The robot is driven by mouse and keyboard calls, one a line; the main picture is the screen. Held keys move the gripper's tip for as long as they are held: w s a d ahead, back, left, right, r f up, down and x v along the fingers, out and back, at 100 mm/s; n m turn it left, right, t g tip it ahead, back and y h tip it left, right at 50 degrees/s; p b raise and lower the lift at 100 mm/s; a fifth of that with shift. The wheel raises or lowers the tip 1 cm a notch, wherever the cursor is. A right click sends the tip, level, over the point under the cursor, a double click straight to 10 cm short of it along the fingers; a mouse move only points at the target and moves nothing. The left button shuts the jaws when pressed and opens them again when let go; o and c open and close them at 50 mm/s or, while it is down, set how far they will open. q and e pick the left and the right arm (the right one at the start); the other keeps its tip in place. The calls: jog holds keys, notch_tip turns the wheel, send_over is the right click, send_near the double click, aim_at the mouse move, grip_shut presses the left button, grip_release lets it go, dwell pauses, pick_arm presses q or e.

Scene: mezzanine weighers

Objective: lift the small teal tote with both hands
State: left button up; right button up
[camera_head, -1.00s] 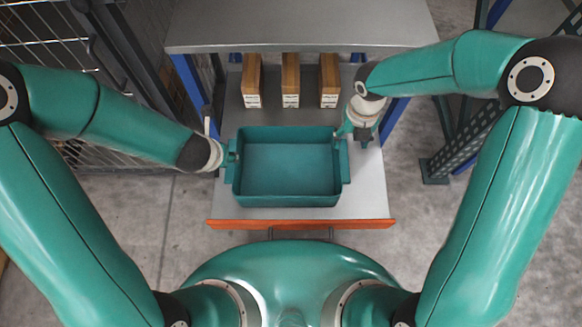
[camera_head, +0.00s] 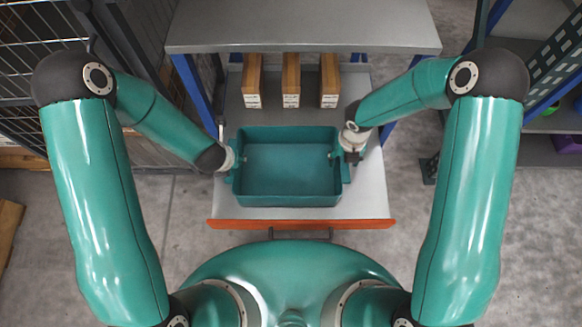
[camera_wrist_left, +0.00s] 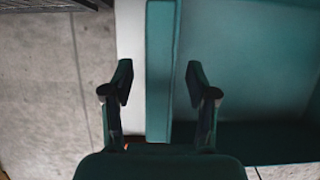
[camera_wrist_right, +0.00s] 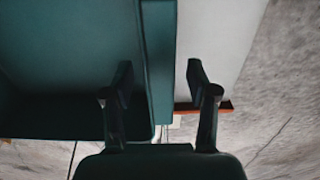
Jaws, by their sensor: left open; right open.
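The small teal tote (camera_head: 288,200) is an empty open box, sitting level on a pale pull-out surface in the head view. My left gripper (camera_head: 236,160) is at its left side. In the left wrist view, the open left fingers (camera_wrist_left: 159,82) straddle the tote's teal side edge (camera_wrist_left: 160,45), with gaps visible on both sides. My right gripper (camera_head: 340,157) is at the tote's right side. In the right wrist view, the open right fingers (camera_wrist_right: 158,78) lie on either side of the opposite teal edge (camera_wrist_right: 158,50). Fingertip depth is hard to tell.
The pale surface (camera_head: 372,190) has an orange front edge (camera_head: 300,224). Several brown boxes (camera_head: 291,80) stand behind the tote, under a grey upper shelf (camera_head: 300,25). Blue posts flank the bay. A wire mesh cage (camera_head: 35,50) stands at the left.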

pick_arm(q)
jog(key=shift+c, duration=0.3)
pick_arm(e)
jog(key=shift+c, duration=0.3)
pick_arm(q)
grip_shut()
pick_arm(e)
grip_shut()
pick_arm(q)
jog(key=shift+r, duration=0.2)
pick_arm(e)
jog(key=shift+r, duration=0.15)
